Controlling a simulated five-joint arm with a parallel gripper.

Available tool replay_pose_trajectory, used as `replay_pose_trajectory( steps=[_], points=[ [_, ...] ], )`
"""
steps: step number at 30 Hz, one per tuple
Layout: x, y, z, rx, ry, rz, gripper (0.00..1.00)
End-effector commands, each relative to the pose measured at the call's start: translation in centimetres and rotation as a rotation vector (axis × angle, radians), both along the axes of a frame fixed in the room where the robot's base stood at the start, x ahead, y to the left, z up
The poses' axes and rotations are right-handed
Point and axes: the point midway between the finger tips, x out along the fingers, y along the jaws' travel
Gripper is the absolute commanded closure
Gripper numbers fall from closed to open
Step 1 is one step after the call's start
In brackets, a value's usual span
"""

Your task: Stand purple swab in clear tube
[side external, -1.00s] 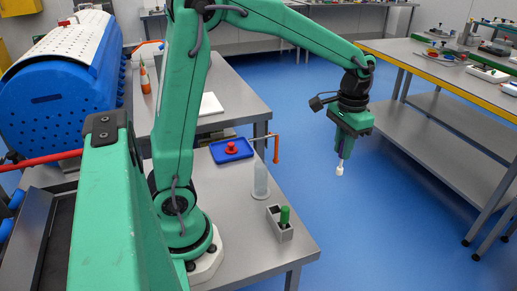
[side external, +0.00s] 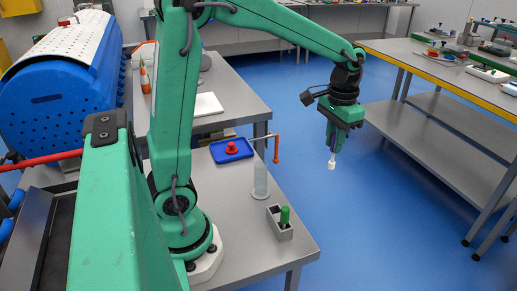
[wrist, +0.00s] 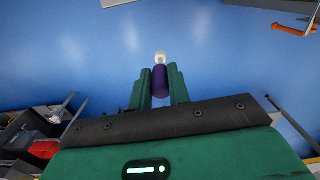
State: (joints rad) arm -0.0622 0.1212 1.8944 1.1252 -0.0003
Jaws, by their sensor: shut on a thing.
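My gripper (side external: 335,144) is shut on the purple swab, high over the blue floor and out past the right edge of the bench. In the wrist view, the swab's purple shaft (wrist: 160,82) sits between the green fingers (wrist: 159,88), with its white tip (wrist: 160,57) beyond them. In the side view the white tip (side external: 331,165) points down and the swab hangs roughly upright. The clear tube (side external: 261,180) stands upright on the bench on a round base, left of my gripper and apart from it. It looks empty.
Near the tube on the bench are a grey block with a green peg (side external: 285,216) and a blue tray with a red object (side external: 231,149). A shelved table (side external: 445,115) stands at right.

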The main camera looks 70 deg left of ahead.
Motion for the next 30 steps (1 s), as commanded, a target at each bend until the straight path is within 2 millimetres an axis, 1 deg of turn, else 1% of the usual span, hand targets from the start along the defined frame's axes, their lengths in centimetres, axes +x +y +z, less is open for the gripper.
replay_pose_trajectory(
  steps=[1,5,8,12,15,18,22,25,30],
  points=[
    [-0.6,0.9,0.4,0.0,-0.002,0.026,1.0],
    [-2.6,3.4,1.2,0.0,-0.001,0.097,1.0],
    [-4.6,5.3,2.0,0.0,-0.002,0.162,1.0],
    [-7.6,7.8,2.8,0.0,-0.002,0.256,1.0],
    [-9.7,9.2,3.3,0.0,-0.001,0.319,1.0],
    [-11.6,10.2,3.6,0.0,-0.001,0.373,1.0],
    [-13.4,10.9,3.9,0.0,0.0,0.424,1.0],
    [-14.3,11.2,4.0,0.0,0.002,0.447,1.0],
    [-14.8,11.4,4.1,0.0,0.001,0.462,1.0]
  ],
)
